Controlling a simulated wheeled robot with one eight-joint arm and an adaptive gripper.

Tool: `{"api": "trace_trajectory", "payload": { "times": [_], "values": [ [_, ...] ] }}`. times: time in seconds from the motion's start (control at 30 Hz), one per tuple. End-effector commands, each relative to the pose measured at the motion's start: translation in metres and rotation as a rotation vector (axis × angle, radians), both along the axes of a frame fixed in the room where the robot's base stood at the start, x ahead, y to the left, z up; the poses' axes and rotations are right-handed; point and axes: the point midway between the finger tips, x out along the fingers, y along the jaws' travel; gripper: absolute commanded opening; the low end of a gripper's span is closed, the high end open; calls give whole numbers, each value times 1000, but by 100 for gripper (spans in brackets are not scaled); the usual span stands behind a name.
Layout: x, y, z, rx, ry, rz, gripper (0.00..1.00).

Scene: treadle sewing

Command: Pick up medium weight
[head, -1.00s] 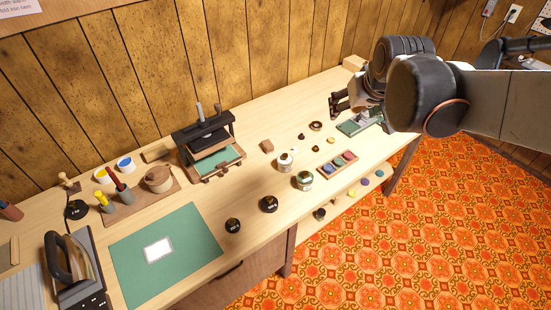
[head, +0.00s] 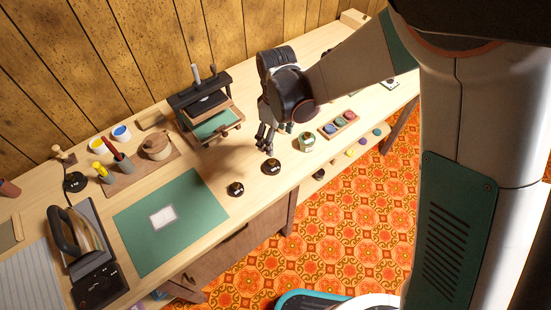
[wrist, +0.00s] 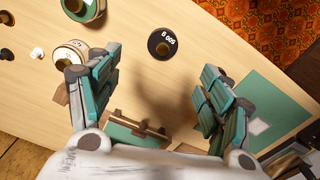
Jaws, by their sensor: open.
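A round black weight (head: 271,167) with a knob and white lettering stands upright near the bench's front edge. It also shows in the wrist view (wrist: 160,46), where its label seems to read 500 g. A slightly smaller black weight (head: 236,189) stands to its left, beside the green mat. Which one is the medium weight I cannot tell for sure. My gripper (head: 266,143) is open and empty, pointing down above the bench just behind the larger weight. In the wrist view the weight lies beyond the spread fingertips (wrist: 160,62), apart from them.
A small press (head: 205,105) stands behind and left of my gripper. A jar (head: 307,142) and a tray of coloured pieces (head: 340,125) are to the right. The green mat (head: 145,245) and an iron (head: 75,235) are to the left. Bare wood surrounds the two weights.

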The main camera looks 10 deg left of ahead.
Motion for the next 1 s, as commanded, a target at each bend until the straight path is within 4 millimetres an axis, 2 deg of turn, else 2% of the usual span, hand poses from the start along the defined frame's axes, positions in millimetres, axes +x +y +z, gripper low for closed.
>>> {"api": "trace_trajectory", "payload": {
  "times": [0.1,0.4,0.53,0.77,1.0],
  "values": [
    [-6,3,-14,-11,16,29,73],
    [-6,4,-70,-11,16,28,73],
    [-5,4,-85,-10,16,27,73],
    [-5,5,-95,-10,15,27,73],
    [-2,13,-127,-10,15,27,73]
  ]
}}
